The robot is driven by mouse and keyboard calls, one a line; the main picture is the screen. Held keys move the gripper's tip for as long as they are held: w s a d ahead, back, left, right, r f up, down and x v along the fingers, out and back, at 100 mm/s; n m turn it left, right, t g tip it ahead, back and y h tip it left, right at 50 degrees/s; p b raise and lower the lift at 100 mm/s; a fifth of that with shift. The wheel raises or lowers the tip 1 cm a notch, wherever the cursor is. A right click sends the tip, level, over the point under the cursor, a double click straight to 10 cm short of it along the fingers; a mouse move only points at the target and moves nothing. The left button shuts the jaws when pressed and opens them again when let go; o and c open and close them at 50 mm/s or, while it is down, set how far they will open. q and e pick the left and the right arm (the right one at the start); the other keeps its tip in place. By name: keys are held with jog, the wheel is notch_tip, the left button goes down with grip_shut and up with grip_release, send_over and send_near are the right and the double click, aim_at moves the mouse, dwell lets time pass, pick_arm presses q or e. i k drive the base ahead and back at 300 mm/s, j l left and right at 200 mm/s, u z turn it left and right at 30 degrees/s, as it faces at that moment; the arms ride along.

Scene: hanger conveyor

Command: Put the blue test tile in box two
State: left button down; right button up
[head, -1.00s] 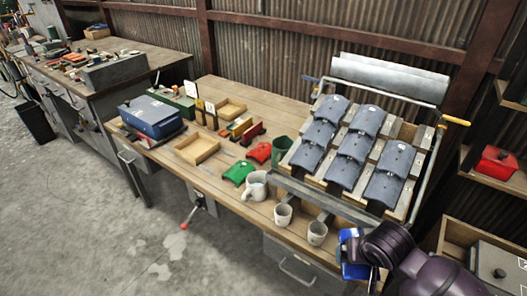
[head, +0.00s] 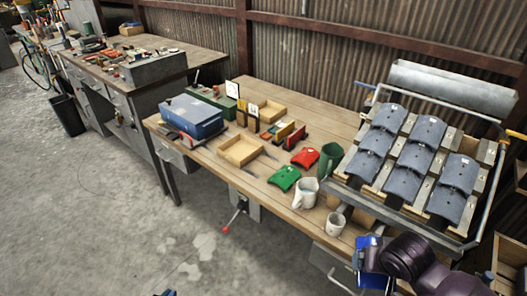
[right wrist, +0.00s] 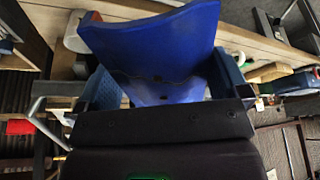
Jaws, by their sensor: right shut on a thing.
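The blue test tile (right wrist: 150,40) is between the fingers of my right gripper (right wrist: 155,90), which is shut on it. In the head view my right gripper (head: 372,268) is at the lower right, in front of the bench, with the blue tile partly hidden by my arm. Two shallow, open wooden boxes stand on the bench: a nearer one (head: 240,152) and a farther one (head: 268,106). Both look empty. Small upright number cards (head: 253,112) stand near them; I cannot read them surely. Only a tip of my left gripper (head: 166,293) shows at the bottom edge.
A green tile (head: 284,178) and a red tile (head: 305,158) lie right of the nearer box. A blue-topped case (head: 192,116) is at the left.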

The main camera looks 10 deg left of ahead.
aim_at(240, 153)
jog(key=j+z, duration=0.2)
jog(key=j, duration=1.25)
jog(key=i+j+z, duration=0.1)
jog(key=j, duration=0.4)
jog(key=i+j+z, duration=0.1)
jog(key=j, duration=0.35)
jog(key=i+j+z, duration=0.1)
jog(key=j, duration=0.4)
jog(key=i+j, duration=0.1)
jog(key=j, duration=0.25)
jog(key=i+j+z, duration=0.15)
jog(key=j, duration=0.2)
jog(key=i+j+z, duration=0.1)
jog(key=j, duration=0.25)
jog(key=i+j, duration=0.3)
jog(key=i+j+z, duration=0.15)
jog(key=i+j, duration=0.3)
jog(key=i, duration=0.15)
